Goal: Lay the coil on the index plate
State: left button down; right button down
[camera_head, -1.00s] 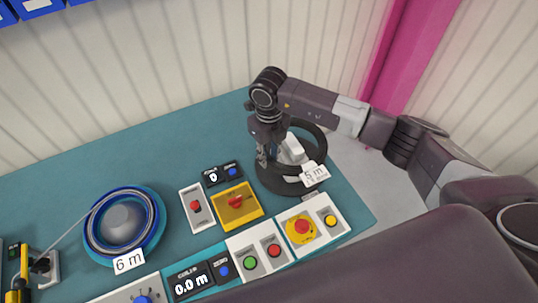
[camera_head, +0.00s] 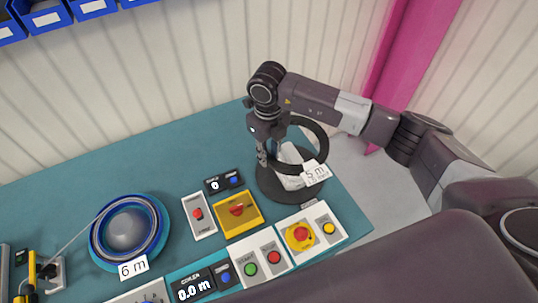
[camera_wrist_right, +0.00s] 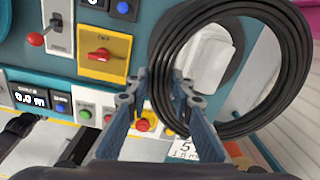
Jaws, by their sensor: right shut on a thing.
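The coil (camera_head: 322,135) is a black cable ring with a white tag (camera_head: 315,173) reading 5 m. My right gripper (camera_head: 268,158) is shut on the left side of its ring and holds it tilted above a dark round plate (camera_head: 262,186). A white block (camera_head: 288,165) shows through the ring. In the right wrist view the fingers (camera_wrist_right: 163,92) close on the near-left rim of the coil (camera_wrist_right: 292,75), and the ring extends right. I cannot tell for sure that the dark round plate is the index plate. My left gripper is out of view.
A blue reel (camera_head: 158,225) labelled 6 m stands left on the teal table (camera_head: 100,195). A red-knob switch (camera_head: 198,214), a yellow panel (camera_head: 239,213), a small counter (camera_head: 213,185) and a button panel (camera_head: 258,258) lie between. Blue bins (camera_head: 48,18) are at top left.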

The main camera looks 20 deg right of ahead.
jog(key=shift+r, duration=0.5)
notch_tip(320, 180, up, 5)
jog(key=p, duration=0.3)
jog(key=shift+r, duration=2.5)
jog(key=shift+f, duration=0.1)
